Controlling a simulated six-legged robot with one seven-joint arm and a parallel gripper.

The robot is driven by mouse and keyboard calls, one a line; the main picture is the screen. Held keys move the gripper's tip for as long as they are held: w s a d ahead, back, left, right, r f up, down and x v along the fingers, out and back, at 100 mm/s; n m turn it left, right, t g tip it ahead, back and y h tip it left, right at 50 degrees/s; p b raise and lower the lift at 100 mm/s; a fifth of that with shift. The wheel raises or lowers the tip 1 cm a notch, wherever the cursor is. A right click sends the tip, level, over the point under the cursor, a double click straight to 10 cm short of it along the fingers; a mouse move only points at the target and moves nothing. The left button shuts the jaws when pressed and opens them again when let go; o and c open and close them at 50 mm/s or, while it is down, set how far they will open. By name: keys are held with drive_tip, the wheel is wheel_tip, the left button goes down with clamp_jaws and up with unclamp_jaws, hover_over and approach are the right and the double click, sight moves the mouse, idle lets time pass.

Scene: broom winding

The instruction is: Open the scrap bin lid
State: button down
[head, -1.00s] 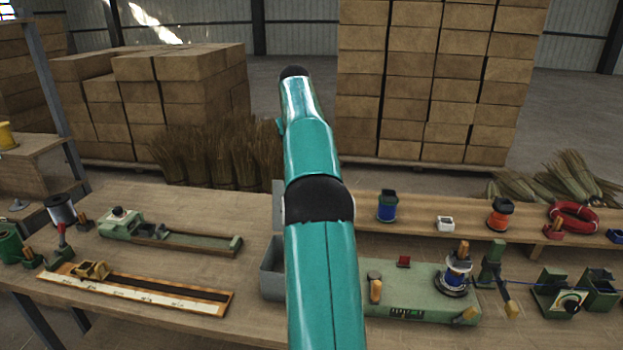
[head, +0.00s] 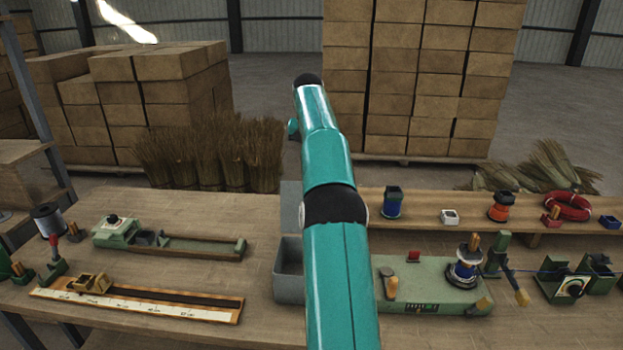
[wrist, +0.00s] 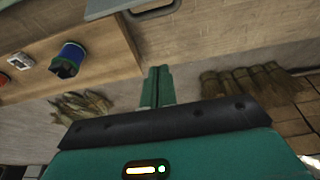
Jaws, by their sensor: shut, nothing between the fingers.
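The scrap bin (head: 289,276) is a grey open-topped box on the bench, partly hidden behind my arm in the head view. A grey panel (head: 291,198), which looks like its lid, stands up at the bin's back edge; my arm covers much of it. In the wrist view a grey panel (wrist: 108,8) with a dark handle shows at the top edge, cut off by the frame. My gripper (wrist: 159,72) is shut and empty, its green fingers together and apart from that panel. In the head view my arm hides the gripper.
A green winding machine (head: 425,285) stands right of the bin. A raised shelf (head: 430,207) behind it holds a blue spool (head: 393,203) and other small items. Left are a green clamp fixture (head: 165,240) and a measuring board (head: 140,303). Broom bundles (head: 210,155) stand behind the bench.

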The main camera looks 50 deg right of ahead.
wheel_tip(320, 180, down, 8)
drive_tip(key=s+a, duration=0.1)
drive_tip(key=shift+a, duration=0.15)
idle(0.5)
drive_tip(key=shift+s+a+r+t+h, duration=0.3)
drive_tip(key=shift+s+a+r+h, duration=0.1)
drive_tip(key=shift+s+a+h, duration=0.15)
drive_tip(key=shift+t+h, duration=0.5)
drive_tip(key=shift+h, duration=0.05)
drive_tip(key=shift+s+a+r, duration=0.3)
drive_tip(key=shift+s+a, duration=0.4)
drive_tip(key=shift+a, duration=0.15)
drive_tip(key=shift+s+a+r, duration=0.3)
drive_tip(key=shift+s+a, duration=0.35)
drive_tip(key=shift+a, duration=0.2)
